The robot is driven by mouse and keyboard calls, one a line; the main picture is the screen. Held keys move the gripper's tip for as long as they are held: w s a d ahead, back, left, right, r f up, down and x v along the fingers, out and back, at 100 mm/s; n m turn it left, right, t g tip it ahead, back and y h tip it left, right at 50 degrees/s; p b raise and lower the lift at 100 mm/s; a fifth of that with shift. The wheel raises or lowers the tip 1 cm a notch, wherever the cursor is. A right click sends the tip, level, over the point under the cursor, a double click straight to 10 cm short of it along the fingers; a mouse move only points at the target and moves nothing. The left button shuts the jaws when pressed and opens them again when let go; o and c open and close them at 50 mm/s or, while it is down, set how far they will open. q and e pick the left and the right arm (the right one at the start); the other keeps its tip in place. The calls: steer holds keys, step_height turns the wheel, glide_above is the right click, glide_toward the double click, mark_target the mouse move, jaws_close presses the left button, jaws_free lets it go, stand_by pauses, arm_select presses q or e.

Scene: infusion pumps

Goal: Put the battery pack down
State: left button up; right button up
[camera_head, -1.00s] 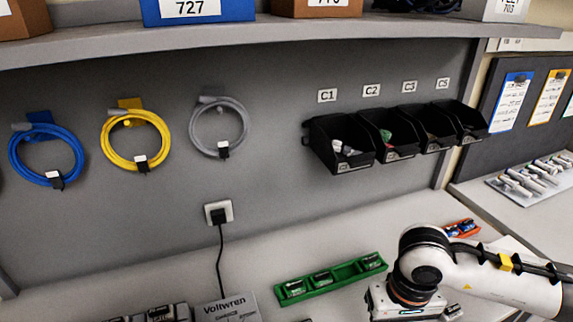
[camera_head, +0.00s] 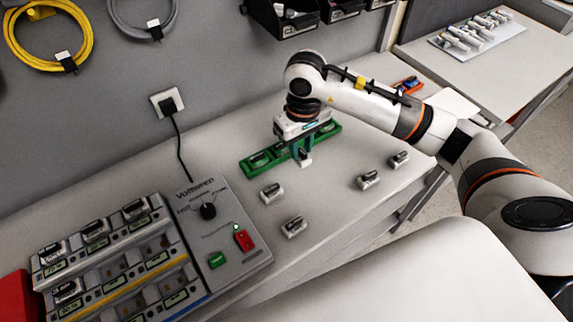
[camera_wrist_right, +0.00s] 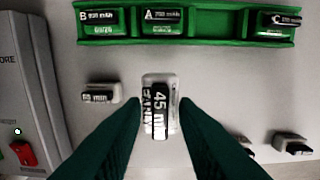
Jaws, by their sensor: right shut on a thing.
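The battery pack (camera_wrist_right: 160,105), a pale block with a dark label reading "45 min", is between the dark green fingers of my right gripper (camera_wrist_right: 160,112) in the right wrist view. My right gripper (camera_head: 303,157) is shut on it. In the head view it stands at the front side of the green tray (camera_head: 248,169), and the fingers mostly hide the pack. I cannot tell whether the pack touches the table. In the wrist view the tray (camera_wrist_right: 205,40) holds packs marked B, A and C, with an empty space between A and C. My left gripper is not in view.
Similar packs stand on the table: one at left (camera_head: 271,192), one nearer (camera_head: 293,227), two at right (camera_head: 368,179) (camera_head: 398,160). A grey Vollwren unit (camera_head: 225,262) with a dial and a charging rack (camera_head: 130,235) are at left. Clear table lies between the packs.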

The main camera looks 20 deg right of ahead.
mark_target(300, 150)
step_height(300, 150, down, 3)
steer(key=shift+a+f+p, duration=0.1)
steer(key=shift+f+p, duration=0.1)
steer(key=shift+p, duration=0.2)
step_height(300, 150, down, 3)
steer(key=shift+f+p, duration=0.1)
steer(key=shift+p, duration=0.4)
steer(key=shift+f, duration=0.2)
steer(key=shift+f+b, duration=0.2)
steer(key=shift+b, duration=0.1)
steer(key=o, duration=1)
steer(key=shift+r, duration=0.15)
